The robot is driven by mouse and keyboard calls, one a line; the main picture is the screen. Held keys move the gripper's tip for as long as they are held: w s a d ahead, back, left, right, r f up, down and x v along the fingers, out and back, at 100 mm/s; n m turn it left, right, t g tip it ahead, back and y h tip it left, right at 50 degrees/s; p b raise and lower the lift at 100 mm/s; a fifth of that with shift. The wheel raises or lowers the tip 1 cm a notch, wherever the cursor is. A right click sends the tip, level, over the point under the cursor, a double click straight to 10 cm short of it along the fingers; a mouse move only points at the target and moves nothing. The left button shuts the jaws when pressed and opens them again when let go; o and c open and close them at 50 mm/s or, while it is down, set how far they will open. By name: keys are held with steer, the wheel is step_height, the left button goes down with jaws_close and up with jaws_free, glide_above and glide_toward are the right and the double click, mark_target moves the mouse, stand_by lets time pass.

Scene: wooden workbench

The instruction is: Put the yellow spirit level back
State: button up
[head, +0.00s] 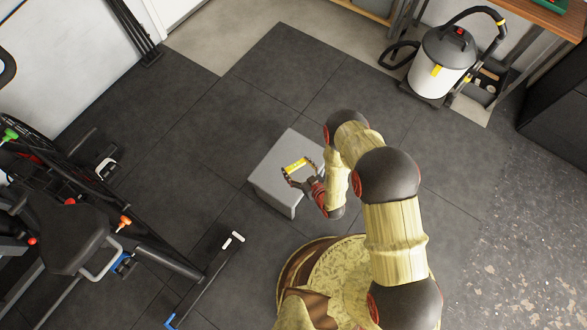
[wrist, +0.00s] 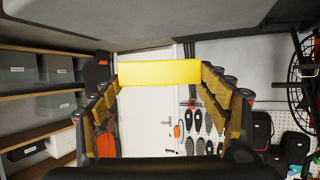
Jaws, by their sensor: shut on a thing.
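The yellow spirit level (head: 294,166) is held between the fingertips of my gripper (head: 299,169). In the wrist view the yellow spirit level (wrist: 159,73) spans crosswise from one finger to the other, with my gripper (wrist: 159,85) shut on its two ends. In the head view the level appears over a small grey stool or table (head: 270,170). I cannot tell how high above that top it is, or whether it touches it.
Exercise equipment (head: 80,235) stands at the left of the head view. A vacuum cleaner (head: 441,60) stands at the upper right, near a wooden workbench (head: 555,18). The wrist view shows a white door (wrist: 145,125), shelves with boxes (wrist: 55,68) and hanging tools (wrist: 203,120). Dark floor around the stool is clear.

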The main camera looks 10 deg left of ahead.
mark_target(294, 165)
steer(key=f, duration=0.1)
steer(key=w+a+f+b, duration=0.1)
steer(key=w+f, duration=0.1)
steer(key=shift+w+a+f+b, duration=0.25)
steer(key=shift+a+f+b, duration=0.05)
steer(key=shift+a+f, duration=0.1)
step_height(294, 165, down, 3)
steer(key=shift+w+a+f+b, duration=0.1)
steer(key=shift+w+f+b, duration=0.05)
steer(key=shift+b, duration=0.6)
steer(key=o, duration=1.3)
steer(key=shift+f, duration=0.1)
steer(key=shift+s+d+r, duration=0.2)
steer(key=shift+d+r, duration=0.05)
steer(key=p+v, duration=0.4)
steer(key=v, duration=0.7)
steer(key=shift+s+d, duration=0.15)
steer(key=shift+s, duration=0.05)
